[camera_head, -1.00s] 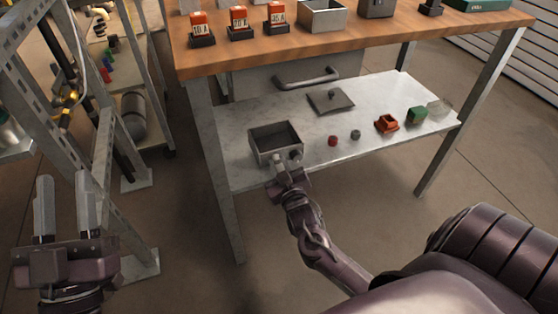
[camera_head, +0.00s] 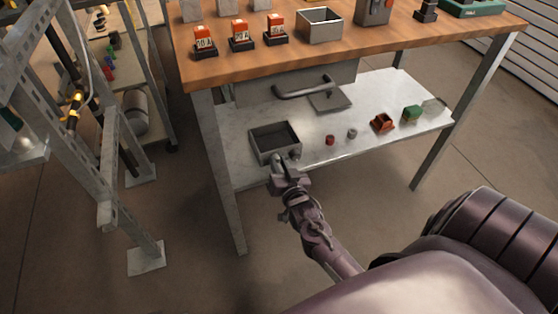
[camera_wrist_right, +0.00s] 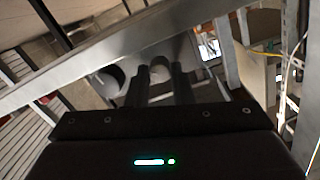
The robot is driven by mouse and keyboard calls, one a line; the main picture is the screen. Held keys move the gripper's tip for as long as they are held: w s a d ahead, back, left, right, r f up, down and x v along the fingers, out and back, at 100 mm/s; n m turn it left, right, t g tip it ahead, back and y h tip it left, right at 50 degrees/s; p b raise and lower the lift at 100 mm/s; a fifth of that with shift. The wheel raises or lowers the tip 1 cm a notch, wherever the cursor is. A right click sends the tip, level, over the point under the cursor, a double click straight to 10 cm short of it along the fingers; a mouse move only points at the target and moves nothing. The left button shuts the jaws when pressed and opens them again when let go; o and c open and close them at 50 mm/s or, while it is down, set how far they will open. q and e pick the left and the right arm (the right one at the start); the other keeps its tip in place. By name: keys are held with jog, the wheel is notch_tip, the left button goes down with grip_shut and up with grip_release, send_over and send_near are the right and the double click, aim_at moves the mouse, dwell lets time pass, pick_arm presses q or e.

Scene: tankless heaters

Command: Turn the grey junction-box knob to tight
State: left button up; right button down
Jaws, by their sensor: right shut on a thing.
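The grey junction box (camera_head: 263,153) sits open at the front left of the lower shelf. My right gripper (camera_head: 279,160) is at its front wall, with its fingers shut on a small grey knob there; the fingers hide most of the knob in the head view. In the right wrist view a grey rounded part, the knob (camera_wrist_right: 160,70), shows between the two dark fingers (camera_wrist_right: 161,88). A small rounded grey piece (camera_head: 295,154) shows just right of the fingers. Any tight mark is too small to read. My left gripper is out of view.
The lower shelf (camera_head: 320,165) also holds a flat grey lid (camera_head: 328,100), a red cap (camera_head: 330,140), a grey cap (camera_head: 352,133), an orange part (camera_head: 382,123) and a green part (camera_head: 412,113). The wooden top (camera_head: 350,50) overhangs it. A metal rack (camera_head: 115,150) stands left.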

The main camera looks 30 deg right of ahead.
jog(key=m+p, duration=0.2)
jog(key=m, duration=0.2)
jog(key=shift+r, duration=0.1)
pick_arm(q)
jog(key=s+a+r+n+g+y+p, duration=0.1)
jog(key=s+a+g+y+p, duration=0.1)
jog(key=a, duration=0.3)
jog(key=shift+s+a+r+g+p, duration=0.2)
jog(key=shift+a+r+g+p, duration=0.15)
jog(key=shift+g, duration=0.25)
pick_arm(e)
jog(key=shift+d+m+y, duration=0.1)
jog(key=shift+m+y, duration=0.3)
jog(key=shift+m, duration=2.2)
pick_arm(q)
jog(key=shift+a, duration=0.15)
pick_arm(e)
jog(key=c, duration=1.6)
grip_release()
jog(key=shift+o, duration=0.3)
